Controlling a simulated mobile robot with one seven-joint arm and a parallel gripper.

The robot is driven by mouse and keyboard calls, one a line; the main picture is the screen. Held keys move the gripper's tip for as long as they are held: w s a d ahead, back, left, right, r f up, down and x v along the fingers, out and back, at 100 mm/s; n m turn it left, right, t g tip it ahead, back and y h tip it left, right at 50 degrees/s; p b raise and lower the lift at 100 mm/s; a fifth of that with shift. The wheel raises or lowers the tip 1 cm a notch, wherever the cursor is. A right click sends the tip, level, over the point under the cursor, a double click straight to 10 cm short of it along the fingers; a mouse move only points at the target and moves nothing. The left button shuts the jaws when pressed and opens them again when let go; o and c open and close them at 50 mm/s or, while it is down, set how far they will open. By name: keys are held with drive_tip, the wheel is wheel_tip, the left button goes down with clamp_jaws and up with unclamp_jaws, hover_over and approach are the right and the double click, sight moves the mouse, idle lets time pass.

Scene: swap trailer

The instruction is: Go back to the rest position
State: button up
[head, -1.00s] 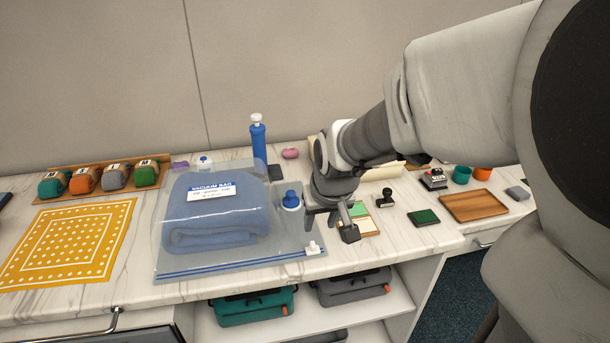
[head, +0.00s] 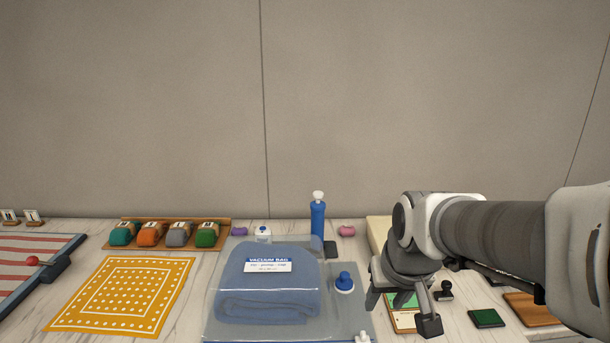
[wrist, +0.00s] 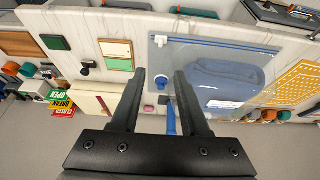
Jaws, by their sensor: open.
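My gripper (head: 403,306) is open and empty. The clear bag lies flat with a folded blue blanket (head: 268,290) inside and a white and blue label. A blue and white valve cap (head: 344,282) sits on the bag's right part. In the wrist view the two fingers (wrist: 158,85) stand apart, with the valve cap (wrist: 162,83) and the blue pump bottle (wrist: 171,118) showing between them.
A yellow dotted cloth (head: 120,296) and a wooden tray of coloured rolls (head: 125,221) lie to the left. The blue pump bottle (head: 318,221) stands behind the bag. A stamp (head: 444,291), a green pad (head: 486,318) and a wooden tray (head: 530,308) lie to the right.

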drive_tip(key=s+r+t+p, duration=0.1)
drive_tip(key=s+r+p, duration=0.3)
drive_tip(key=s+r, duration=0.5)
drive_tip(key=shift+s+r+p, duration=0.25)
drive_tip(key=shift+s+p, duration=0.15)
drive_tip(key=shift+s, duration=1.2)
